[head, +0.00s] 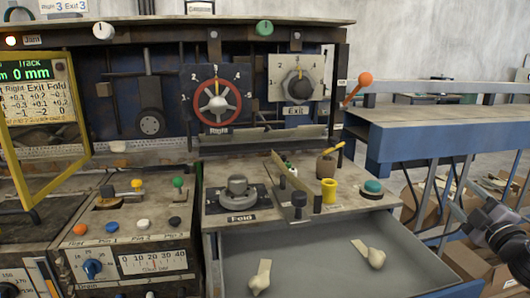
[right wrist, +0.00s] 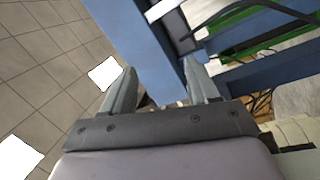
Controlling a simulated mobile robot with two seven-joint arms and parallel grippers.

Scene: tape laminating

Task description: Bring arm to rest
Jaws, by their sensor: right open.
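My right arm (head: 503,228) shows at the right edge of the head view, beside the machine and in front of cardboard boxes. In the right wrist view my right gripper (right wrist: 163,88) is open, with its two fingers apart and nothing held between them. Beyond the fingers are a blue beam (right wrist: 138,40) and grey floor tiles (right wrist: 40,70). My left gripper is in neither view.
A grey open drawer (head: 320,262) below holds two pale pieces. A blue-framed table (head: 450,125) stands right, with cardboard boxes (head: 465,262) underneath.

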